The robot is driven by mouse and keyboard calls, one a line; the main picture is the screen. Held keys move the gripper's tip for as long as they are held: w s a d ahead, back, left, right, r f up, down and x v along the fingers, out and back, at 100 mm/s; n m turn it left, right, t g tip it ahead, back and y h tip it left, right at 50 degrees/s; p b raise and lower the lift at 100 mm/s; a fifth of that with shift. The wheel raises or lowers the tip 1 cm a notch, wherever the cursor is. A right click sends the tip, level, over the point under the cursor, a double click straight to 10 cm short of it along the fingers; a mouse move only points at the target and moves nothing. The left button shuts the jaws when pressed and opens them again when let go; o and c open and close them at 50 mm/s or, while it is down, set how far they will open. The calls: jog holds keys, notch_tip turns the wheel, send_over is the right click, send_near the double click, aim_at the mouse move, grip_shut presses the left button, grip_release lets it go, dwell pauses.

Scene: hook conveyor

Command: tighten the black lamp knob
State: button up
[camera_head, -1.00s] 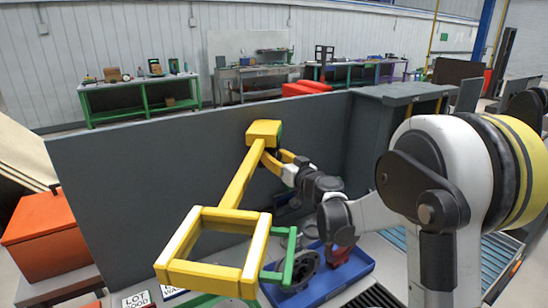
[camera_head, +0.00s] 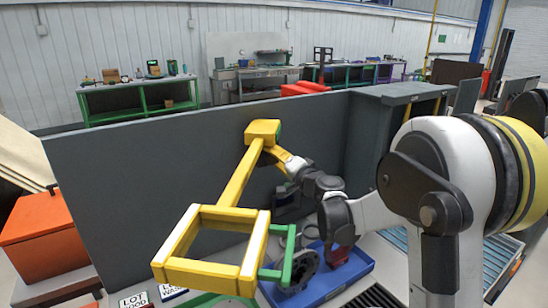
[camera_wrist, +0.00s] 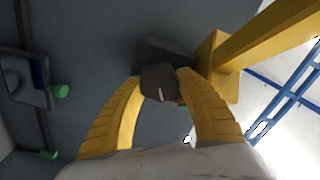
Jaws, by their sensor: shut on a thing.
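The black lamp knob (camera_wrist: 159,82) is a dark, roughly block-shaped piece with a light mark, seen between the fingertips in the wrist view. My gripper (camera_wrist: 158,80) is shut on it, one ribbed yellow finger on each side. In the head view my gripper (camera_head: 274,152) reaches the yellow block at the lamp's upper end; the knob is hidden there. The yellow lamp (camera_head: 240,181) has a slanting bar running down to a square yellow frame. Its bar also shows at the upper right of the wrist view (camera_wrist: 270,32).
A tall grey panel (camera_head: 130,180) stands behind the lamp. A blue tray (camera_head: 345,277) with dark parts lies below my arm. A green bracket (camera_head: 286,262) sits beside the lamp frame. An orange box (camera_head: 42,235) stands at the left.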

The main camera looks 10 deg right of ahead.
jog(key=m, duration=0.5)
jog(key=shift+f+m, duration=0.15)
jog(key=shift+m, duration=0.15)
jog(key=m, duration=0.4)
jog(key=shift+f+b, duration=0.1)
jog(key=shift+b, duration=0.2)
jog(key=m, duration=0.5)
jog(key=shift+f, duration=0.1)
jog(key=m, duration=0.4)
jog(key=shift+a+f+m, duration=0.1)
jog(key=shift+a+m, duration=0.05)
jog(key=shift+m, duration=0.15)
jog(key=m, duration=0.5)
jog(key=shift+a, duration=0.15)
jog(key=m, duration=0.4)
jog(key=shift+s+a+m, duration=0.1)
jog(key=shift+a+m, duration=0.05)
jog(key=shift+m, duration=0.25)
jog(key=m, duration=0.4)
jog(key=shift+a+m, duration=0.1)
jog(key=shift+m, duration=0.2)
jog(key=m, duration=0.4)
jog(key=shift+r+m, duration=0.25)
jog(key=shift+m, duration=0.15)
